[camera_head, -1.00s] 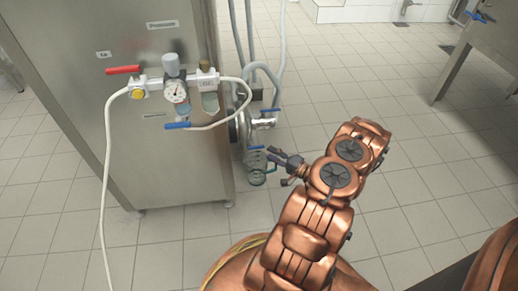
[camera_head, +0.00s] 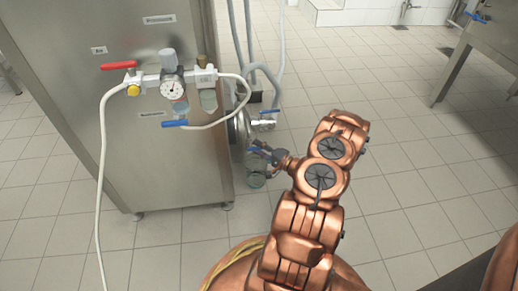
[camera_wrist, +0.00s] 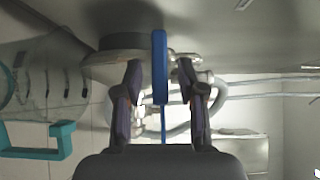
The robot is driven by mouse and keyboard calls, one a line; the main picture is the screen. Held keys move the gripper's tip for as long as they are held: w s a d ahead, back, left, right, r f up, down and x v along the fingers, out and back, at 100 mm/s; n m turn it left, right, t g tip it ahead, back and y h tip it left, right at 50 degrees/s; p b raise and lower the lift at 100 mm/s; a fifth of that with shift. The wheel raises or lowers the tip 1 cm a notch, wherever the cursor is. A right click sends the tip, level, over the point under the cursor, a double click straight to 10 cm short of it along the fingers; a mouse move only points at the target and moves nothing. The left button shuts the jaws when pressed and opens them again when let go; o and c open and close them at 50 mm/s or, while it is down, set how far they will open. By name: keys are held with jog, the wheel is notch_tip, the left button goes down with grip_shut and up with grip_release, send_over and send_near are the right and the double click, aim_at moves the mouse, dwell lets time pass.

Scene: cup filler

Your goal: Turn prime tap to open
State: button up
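A tap with a blue lever (camera_wrist: 160,70) stands in front of my gripper in the wrist view; I take it to be the prime tap. My gripper (camera_wrist: 160,80) is open, with one finger on each side of the blue lever. There is a visible gap between the lever and each finger. In the head view my gripper (camera_head: 264,152) is low beside the right side of the steel cabinet, by the pipework. The lever's contact with the fingers is too small to tell there.
The steel cabinet (camera_head: 80,110) carries a red lever (camera_head: 118,66), a gauge (camera_head: 171,90) and another blue lever (camera_head: 174,123). A further blue-handled valve (camera_head: 266,122) sits above my gripper. A clear vessel with a teal handle (camera_wrist: 40,152) is at left. Tiled floor is free at right.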

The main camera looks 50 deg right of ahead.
aim_at(255, 148)
grip_shut()
